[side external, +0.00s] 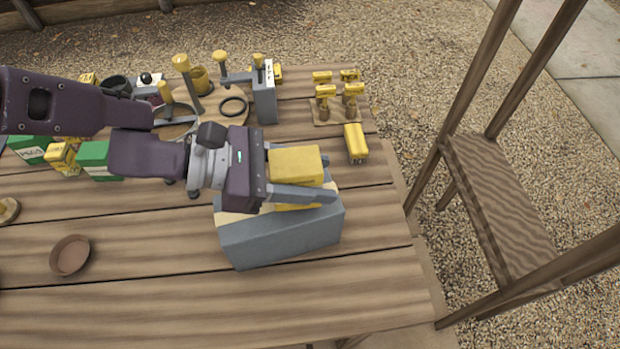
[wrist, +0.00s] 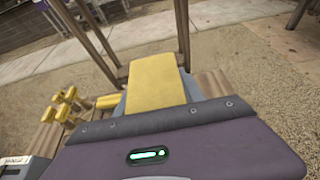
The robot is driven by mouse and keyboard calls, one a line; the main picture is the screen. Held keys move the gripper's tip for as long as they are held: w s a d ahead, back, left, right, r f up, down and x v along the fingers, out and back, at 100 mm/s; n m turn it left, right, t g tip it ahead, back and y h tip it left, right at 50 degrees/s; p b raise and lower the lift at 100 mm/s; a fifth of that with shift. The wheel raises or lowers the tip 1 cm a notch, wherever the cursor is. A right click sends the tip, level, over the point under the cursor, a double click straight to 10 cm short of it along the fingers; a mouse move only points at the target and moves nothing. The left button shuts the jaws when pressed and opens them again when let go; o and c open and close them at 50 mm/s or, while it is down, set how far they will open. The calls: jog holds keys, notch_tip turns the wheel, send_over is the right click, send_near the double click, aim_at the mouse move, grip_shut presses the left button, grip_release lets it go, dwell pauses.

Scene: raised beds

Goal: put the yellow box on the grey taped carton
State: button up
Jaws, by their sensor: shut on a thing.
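The yellow box (side external: 294,162) is between the two fingers of my gripper (side external: 316,176), which is shut on it. The wrist view also shows the yellow box (wrist: 155,82), sticking out beyond the gripper's dark body. The grey taped carton (side external: 282,236) stands on the wooden table, with tan tape along its top. The gripper and the box are over the carton's top in the side view. The fingers and box hide much of that top. I cannot tell whether the box touches the carton.
Yellow-topped pegs stand on a small board (side external: 335,110), with a yellow block (side external: 356,144) beside it. A grey box (side external: 264,98) and a round board with tools are behind. Green boxes (side external: 98,160) lie left. A brown dish (side external: 70,255) sits front left; the front table is clear.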

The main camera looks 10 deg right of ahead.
jog(key=shift+f, duration=0.7)
jog(key=o, duration=1.5)
jog(key=shift+f, duration=0.15)
jog(key=shift+c, duration=0.2)
